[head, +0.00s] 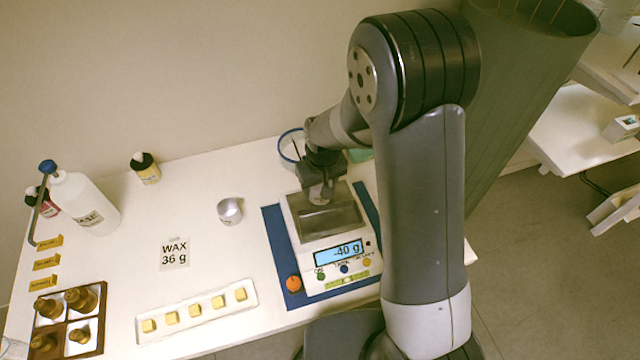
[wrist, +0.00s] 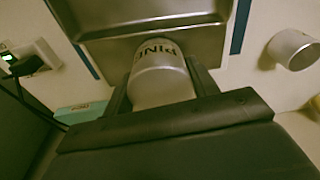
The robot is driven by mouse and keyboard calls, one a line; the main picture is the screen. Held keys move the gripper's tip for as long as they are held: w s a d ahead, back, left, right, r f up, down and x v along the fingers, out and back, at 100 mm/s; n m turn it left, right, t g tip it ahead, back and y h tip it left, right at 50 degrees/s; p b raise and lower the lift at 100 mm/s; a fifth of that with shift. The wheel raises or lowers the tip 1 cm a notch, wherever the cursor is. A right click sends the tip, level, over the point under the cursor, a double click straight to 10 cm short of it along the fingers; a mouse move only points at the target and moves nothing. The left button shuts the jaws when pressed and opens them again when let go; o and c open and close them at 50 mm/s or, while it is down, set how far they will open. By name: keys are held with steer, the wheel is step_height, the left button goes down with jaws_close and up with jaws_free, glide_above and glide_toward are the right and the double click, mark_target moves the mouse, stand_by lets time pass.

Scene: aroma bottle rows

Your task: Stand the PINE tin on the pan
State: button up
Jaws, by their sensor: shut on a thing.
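My gripper (head: 321,180) is shut on the PINE tin (wrist: 160,82), a silvery cylinder whose label shows in the wrist view between the two fingers. The tin is at the back edge of the metal pan (head: 330,222). The pan also shows in the wrist view (wrist: 150,22), just beyond the tin. I cannot tell whether the tin touches the pan. The scale's display (head: 339,252) reads -40 g. The front part of the pan is bare.
A second silvery tin (head: 229,211) lies left of the scale; its label is hidden. An orange ball (head: 295,284) sits by the scale on the blue mat (head: 277,240). A white tray (head: 197,329) of yellow cubes, a wooden box (head: 98,336) and a white bottle (head: 85,205) stand further left.

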steer(key=shift+f, duration=0.2)
steer(key=o, duration=1)
steer(key=shift+r, duration=0.15)
steer(key=r, duration=0.4)
steer(key=s+r, duration=0.1)
steer(key=r, duration=0.7)
steer(key=shift+s+d+b, duration=0.2)
steer(key=shift+d+b, duration=0.1)
